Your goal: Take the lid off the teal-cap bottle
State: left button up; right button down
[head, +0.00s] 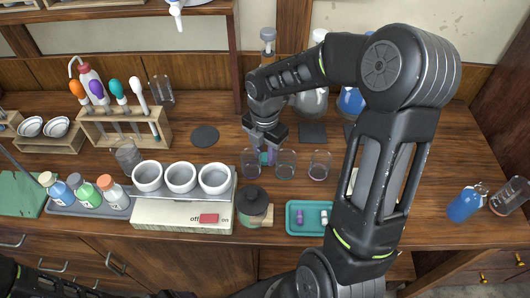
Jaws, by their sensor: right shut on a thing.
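My right gripper (266,142) points down at the middle of the table, just behind a row of clear glass beakers. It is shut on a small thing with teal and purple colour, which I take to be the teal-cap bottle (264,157). The jaws and the beakers hide most of it, so I cannot tell whether the lid is on or apart from the body. My left gripper is out of view.
Clear beakers (285,164) stand close to the right gripper. A dark-lidded jar (252,202) and a teal tray (296,230) with small vials are in front. White bowls (181,177) stand on a switch box at left. Dark round and square pads lie behind.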

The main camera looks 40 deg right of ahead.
aim_at(265, 157)
jog(key=c, duration=1.3)
grip_release()
jog(key=shift+f, duration=0.1)
jog(key=shift+c, duration=0.2)
notch_tip(265, 157, up, 12)
jog(key=shift+b, duration=0.3)
